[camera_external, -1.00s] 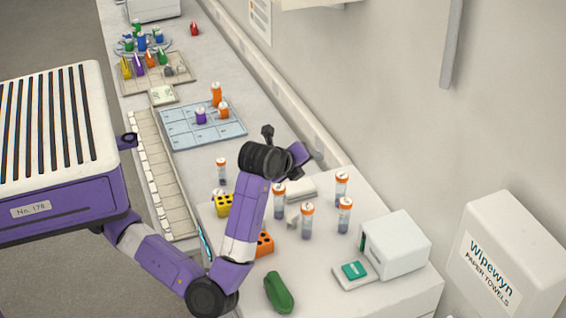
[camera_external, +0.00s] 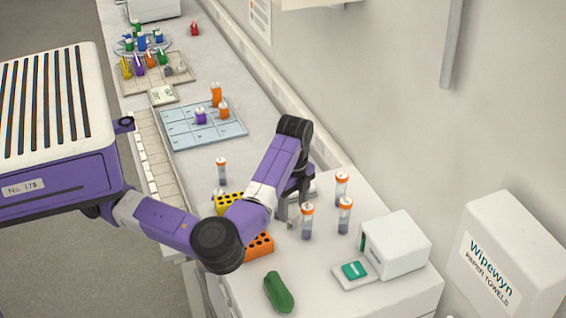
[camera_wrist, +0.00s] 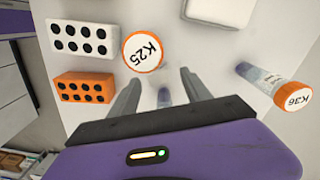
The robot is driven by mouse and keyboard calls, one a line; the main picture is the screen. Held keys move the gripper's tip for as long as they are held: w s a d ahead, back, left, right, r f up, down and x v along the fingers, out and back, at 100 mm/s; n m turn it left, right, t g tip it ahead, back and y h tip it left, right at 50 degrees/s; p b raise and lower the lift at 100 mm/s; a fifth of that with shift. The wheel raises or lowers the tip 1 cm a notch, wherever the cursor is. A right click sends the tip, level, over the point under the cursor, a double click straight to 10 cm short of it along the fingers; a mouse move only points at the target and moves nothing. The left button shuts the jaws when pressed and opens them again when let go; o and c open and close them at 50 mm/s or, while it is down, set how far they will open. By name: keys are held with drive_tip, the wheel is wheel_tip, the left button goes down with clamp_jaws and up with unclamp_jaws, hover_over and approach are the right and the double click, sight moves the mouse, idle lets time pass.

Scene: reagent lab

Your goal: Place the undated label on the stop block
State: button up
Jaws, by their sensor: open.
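My gripper (camera_wrist: 160,88) points down at the bench, open, its fingers apart. It also shows in the external view (camera_external: 292,208), partly behind my forearm. In the wrist view an orange-rimmed vial cap marked K25 (camera_wrist: 143,52) lies just beyond the fingers, and a bluish vial body (camera_wrist: 163,97) shows between them. I cannot tell whether they touch it. A second vial marked K36 (camera_wrist: 292,95) is to the right. A pale flat block (camera_wrist: 213,10) is at the top edge; I cannot tell if it is the stop block. No label can be made out as the undated one.
In the external view, upright vials (camera_external: 307,220) stand right of my gripper. A white machine (camera_external: 394,243) and a green object (camera_external: 279,292) are nearer. A blue tray (camera_external: 185,137) lies farther back.

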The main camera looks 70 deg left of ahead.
sight(293, 215)
drive_tip(key=shift+s+f, duration=0.1)
drive_tip(key=shift+f, duration=1.5)
clamp_jaws()
drive_tip(key=shift+r, duration=0.15)
wheel_tip(293, 215, up, 20)
drive_tip(key=b, duration=0.1)
